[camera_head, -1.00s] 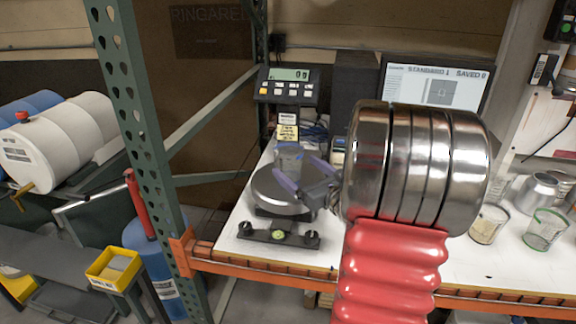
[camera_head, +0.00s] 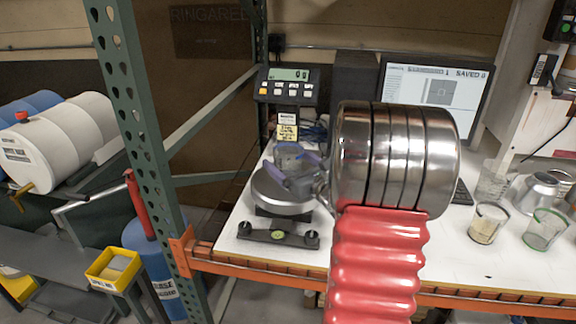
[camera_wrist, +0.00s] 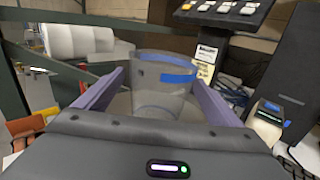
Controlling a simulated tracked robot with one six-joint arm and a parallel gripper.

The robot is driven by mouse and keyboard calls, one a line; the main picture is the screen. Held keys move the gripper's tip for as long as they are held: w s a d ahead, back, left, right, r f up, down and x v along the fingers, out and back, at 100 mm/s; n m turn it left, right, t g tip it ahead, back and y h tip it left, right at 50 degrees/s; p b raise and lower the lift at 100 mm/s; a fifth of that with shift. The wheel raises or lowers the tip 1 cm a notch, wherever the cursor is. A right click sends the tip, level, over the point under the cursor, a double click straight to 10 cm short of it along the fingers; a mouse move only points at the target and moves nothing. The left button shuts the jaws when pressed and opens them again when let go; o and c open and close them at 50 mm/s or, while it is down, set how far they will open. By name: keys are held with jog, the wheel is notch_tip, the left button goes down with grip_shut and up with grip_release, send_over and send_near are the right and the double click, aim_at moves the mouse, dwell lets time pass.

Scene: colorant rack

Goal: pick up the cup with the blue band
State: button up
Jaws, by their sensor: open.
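The cup with the blue band (camera_head: 288,158) is a clear, greyish cup standing upright on the round metal pan of the scale (camera_head: 270,193). It also shows in the wrist view (camera_wrist: 162,82), with blue patches near its rim. My gripper (camera_head: 296,168) has purple fingers and is open at the cup. In the wrist view my gripper (camera_wrist: 155,88) has one finger to each side of the cup, with the cup between them or just beyond the tips. Contact cannot be told.
The scale's display (camera_head: 288,84) stands behind the pan. A monitor (camera_head: 438,95) is at the back. Two cups, one with a pale filling (camera_head: 487,223) and one with a green rim (camera_head: 544,230), stand at the right by a metal vessel (camera_head: 540,190). A green rack post (camera_head: 150,150) rises at the left.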

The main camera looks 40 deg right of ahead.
jog(key=shift+c, duration=0.5)
jog(key=c, duration=1.1)
jog(key=shift+c, duration=0.2)
notch_tip(320, 180, up, 10)
dwell(0.4)
